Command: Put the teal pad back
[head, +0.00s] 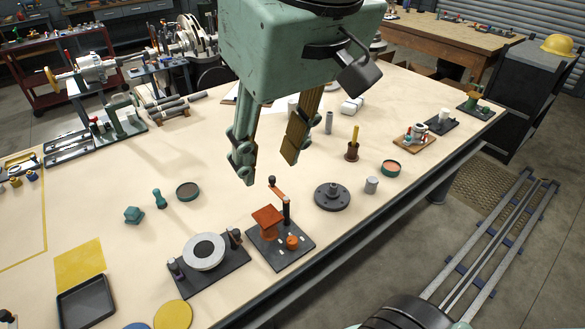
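I cannot tell for sure which thing is the teal pad. A small teal faceted block (134,215) lies on the table at left. A teal peg with a rounded end (160,199) stands beside it. A round, dark-centred dish with a teal rim (187,190) lies to their right. My gripper (268,168) hangs over the middle of the table with its two fingers apart. Nothing shows between them. It is to the right of the teal pieces and touches none of them.
A dark fixture with an orange block (267,218) and a plate with a white ring (204,251) stand at the front. A flanged disc (332,196) is to the right. A yellow square (80,264) and a dark tray (86,302) lie front left. The table left of my gripper is mostly clear.

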